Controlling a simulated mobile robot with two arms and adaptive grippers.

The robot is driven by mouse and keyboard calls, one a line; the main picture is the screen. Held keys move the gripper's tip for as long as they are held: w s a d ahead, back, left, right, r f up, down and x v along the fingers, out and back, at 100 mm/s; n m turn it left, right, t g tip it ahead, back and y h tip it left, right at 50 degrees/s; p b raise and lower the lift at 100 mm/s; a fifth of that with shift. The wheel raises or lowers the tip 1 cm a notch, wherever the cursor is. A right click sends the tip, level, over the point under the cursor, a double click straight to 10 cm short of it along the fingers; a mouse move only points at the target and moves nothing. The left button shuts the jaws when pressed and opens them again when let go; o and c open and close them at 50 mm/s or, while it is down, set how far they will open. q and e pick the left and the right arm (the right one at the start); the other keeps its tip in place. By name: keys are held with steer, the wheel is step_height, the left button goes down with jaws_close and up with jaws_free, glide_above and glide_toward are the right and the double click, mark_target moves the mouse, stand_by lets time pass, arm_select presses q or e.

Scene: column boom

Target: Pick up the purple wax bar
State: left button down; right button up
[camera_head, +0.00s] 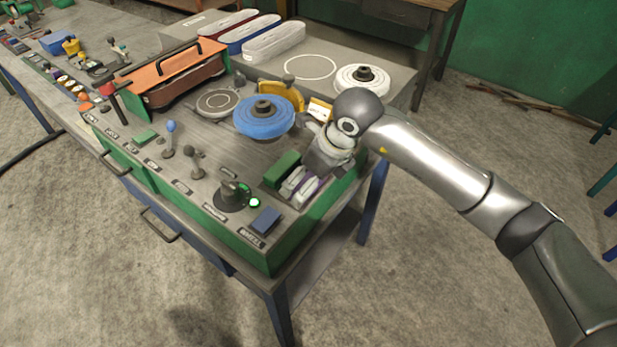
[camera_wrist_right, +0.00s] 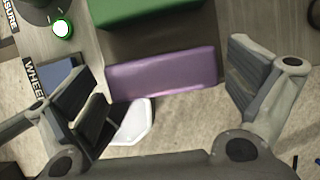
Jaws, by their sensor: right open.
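The purple wax bar (camera_wrist_right: 165,74) lies across the middle of the right wrist view, between the spread fingers of my right gripper (camera_wrist_right: 160,85). A gap shows between its right end and the right finger; its left end is close to the left finger. In the head view the purple bar (camera_head: 303,191) is a small purple strip at the bench's front right corner, partly hidden among pale pieces. My right gripper (camera_head: 318,170) reaches down over it from the right, open and empty. My left gripper is not in view.
A green block (camera_head: 282,168) sits beside the purple bar. A lit green button (camera_head: 254,203), a dark knob and a blue pad (camera_head: 265,221) are nearby on the panel. A blue wheel (camera_head: 263,117) and a white wheel (camera_head: 361,79) stand behind.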

steer(key=shift+f, duration=0.3)
steer(key=c, duration=0.8)
steer(key=shift+w+r, duration=0.1)
steer(key=shift+r, duration=0.1)
